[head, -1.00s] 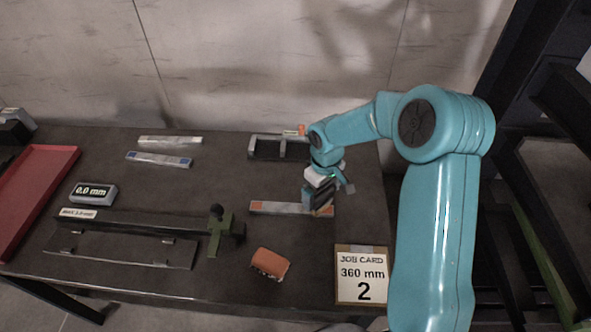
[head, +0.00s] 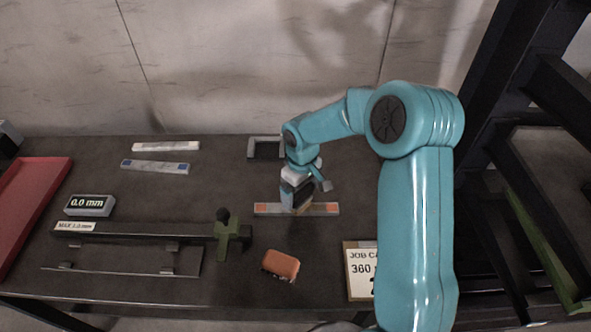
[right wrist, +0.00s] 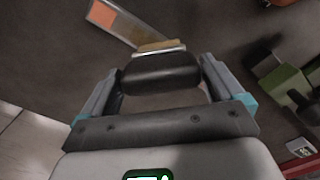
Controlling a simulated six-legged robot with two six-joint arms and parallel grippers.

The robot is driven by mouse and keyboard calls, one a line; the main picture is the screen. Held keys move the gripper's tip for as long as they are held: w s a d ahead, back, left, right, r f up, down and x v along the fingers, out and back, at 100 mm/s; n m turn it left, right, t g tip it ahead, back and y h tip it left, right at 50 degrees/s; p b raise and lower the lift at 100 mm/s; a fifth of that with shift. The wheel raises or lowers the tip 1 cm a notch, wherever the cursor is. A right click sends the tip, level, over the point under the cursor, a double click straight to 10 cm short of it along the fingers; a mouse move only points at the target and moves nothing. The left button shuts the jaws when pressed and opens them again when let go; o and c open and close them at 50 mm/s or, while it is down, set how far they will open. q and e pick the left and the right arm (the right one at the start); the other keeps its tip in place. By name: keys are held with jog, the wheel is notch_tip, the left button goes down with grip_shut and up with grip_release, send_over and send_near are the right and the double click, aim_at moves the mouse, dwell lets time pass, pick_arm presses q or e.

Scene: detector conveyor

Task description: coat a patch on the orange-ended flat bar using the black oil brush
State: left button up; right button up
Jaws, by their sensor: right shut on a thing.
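My right gripper (head: 297,203) is over the middle of the bar and shut on the black oil brush (right wrist: 160,74). The brush's pale bristle edge (right wrist: 160,46) points at the bar and overlaps it in the right wrist view. I cannot tell whether it touches. My left gripper is not in view.
A brown-orange block (head: 282,264) lies in front of the bar. A green-handled fixture (head: 228,237), a 0.0 mm display (head: 89,205) and a blue-ended bar (head: 155,167) are to the left. A dark frame (head: 252,149) stands behind; a job card (head: 359,285) is front right.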

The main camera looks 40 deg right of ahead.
jog(key=shift+w+a+r+p, duration=0.15)
jog(key=shift+r+p, duration=0.35)
jog(key=shift+r, duration=0.45)
jog(key=shift+s+d+r+p, duration=0.3)
jog(key=shift+s+d+r, duration=0.05)
jog(key=shift+r, duration=0.15)
jog(key=shift+w+a+r+p, duration=0.15)
jog(key=shift+r+p, duration=0.25)
jog(key=shift+r, duration=0.15)
jog(key=shift+w+a+r+p, duration=0.1)
jog(key=shift+r+p, duration=0.25)
jog(key=shift+r, duration=0.15)
jog(key=shift+s+d+r+p, duration=0.15)
jog(key=shift+r+p, duration=0.1)
jog(key=shift+r, duration=0.15)
jog(key=shift+s+d+r+p, duration=0.1)
jog(key=shift+r+p, duration=0.15)
jog(key=shift+r, duration=0.55)
jog(key=shift+w+a+r+p, duration=0.25)
jog(key=shift+r+p, duration=0.1)
jog(key=shift+p, duration=0.1)
jog(key=shift+s+d, duration=0.1)
jog(key=shift+d, duration=0.05)
jog(key=shift+s, duration=0.1)
